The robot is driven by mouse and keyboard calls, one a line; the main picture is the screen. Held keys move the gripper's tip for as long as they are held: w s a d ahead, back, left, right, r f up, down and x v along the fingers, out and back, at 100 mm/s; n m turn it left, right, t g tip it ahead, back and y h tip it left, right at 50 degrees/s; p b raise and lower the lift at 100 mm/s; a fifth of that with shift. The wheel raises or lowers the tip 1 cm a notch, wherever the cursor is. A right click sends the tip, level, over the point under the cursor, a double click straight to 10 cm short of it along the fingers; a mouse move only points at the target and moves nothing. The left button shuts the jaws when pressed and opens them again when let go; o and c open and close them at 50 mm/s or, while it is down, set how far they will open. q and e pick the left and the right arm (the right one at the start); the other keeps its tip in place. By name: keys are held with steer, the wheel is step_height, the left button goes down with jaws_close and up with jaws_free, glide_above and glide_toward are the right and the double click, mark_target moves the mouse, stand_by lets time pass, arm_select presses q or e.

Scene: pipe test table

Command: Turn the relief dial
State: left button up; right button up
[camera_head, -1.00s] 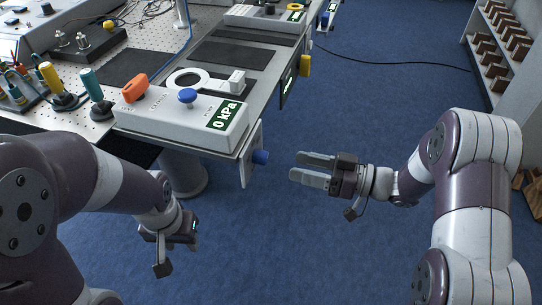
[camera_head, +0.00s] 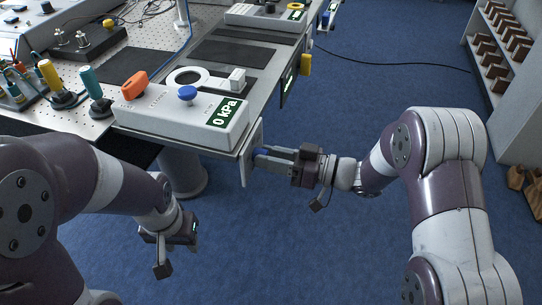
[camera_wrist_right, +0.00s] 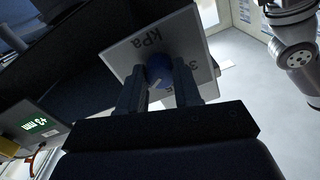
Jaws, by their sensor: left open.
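The relief dial is a blue knob (camera_wrist_right: 158,70) with a pale mark, on a light plate (camera_wrist_right: 188,35) with "kPa" lettering in the right wrist view. In the head view the plate (camera_head: 246,168) hangs at the table's front right corner, and the knob is mostly hidden by my right gripper. My right gripper (camera_head: 262,156) points left at the plate, with a finger on each side of the knob. In the right wrist view its fingers (camera_wrist_right: 158,85) flank the knob; whether they press on it is unclear. My left gripper (camera_head: 178,243) is open, low in front of the table.
A white box (camera_head: 180,120) on the table carries a blue top knob (camera_head: 187,93), an orange handle (camera_head: 135,85) and a display (camera_head: 226,112) reading 0 kPa. A white ring fixture (camera_head: 189,78) lies behind.

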steer(key=shift+n, duration=0.3)
steer(key=shift+n+b, duration=2.55)
steer(key=shift+n, duration=2.95)
steer(key=o, duration=1)
steer(key=shift+o, duration=0.2)
